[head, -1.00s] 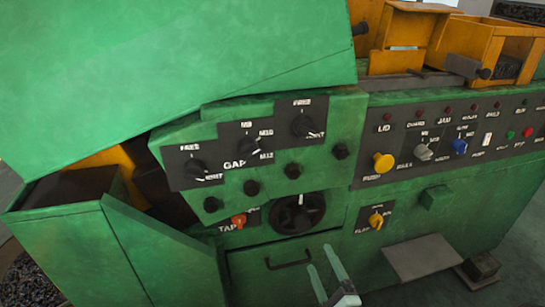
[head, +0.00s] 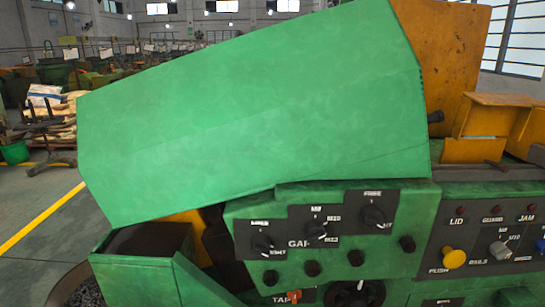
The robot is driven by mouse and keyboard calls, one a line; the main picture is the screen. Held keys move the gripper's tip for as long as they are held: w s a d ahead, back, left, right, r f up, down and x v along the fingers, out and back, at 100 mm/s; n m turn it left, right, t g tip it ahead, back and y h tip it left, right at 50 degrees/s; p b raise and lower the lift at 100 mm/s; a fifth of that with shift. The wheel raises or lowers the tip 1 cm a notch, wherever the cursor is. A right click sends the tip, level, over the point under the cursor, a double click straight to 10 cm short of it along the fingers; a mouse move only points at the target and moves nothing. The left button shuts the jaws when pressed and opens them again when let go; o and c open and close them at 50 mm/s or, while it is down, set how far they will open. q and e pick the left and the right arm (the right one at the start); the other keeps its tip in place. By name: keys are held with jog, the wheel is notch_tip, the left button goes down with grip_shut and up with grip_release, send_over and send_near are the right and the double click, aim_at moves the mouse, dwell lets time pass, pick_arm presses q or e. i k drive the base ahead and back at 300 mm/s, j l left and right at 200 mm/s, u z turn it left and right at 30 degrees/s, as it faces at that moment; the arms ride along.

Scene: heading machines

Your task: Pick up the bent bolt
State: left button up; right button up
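No bent bolt can be made out. A small dark rod-like piece (head: 497,164) lies on the machine's ledge below the orange guard at the right in the head view; it is too small to tell what it is. The green machine's large lid (head: 260,110) stands tilted over the open dark tray (head: 145,240) at the lower left. Neither of my grippers is in view.
A round bin of small dark pieces (head: 86,294) stands at the lower left. The control panel (head: 490,230) has knobs and a yellow push button (head: 453,257). Open grey floor with a yellow line (head: 40,220) lies left of the machine.

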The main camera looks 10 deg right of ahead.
aim_at(505, 169)
jog(key=z, duration=1.75)
jog(key=i+l+u, duration=0.1)
jog(key=u, duration=0.7)
jog(key=l+u, duration=0.7)
jog(key=l, duration=0.15)
jog(key=l+u, duration=0.15)
jog(key=l, duration=0.3)
jog(key=k+l+u, duration=0.15)
jog(key=l, duration=0.3)
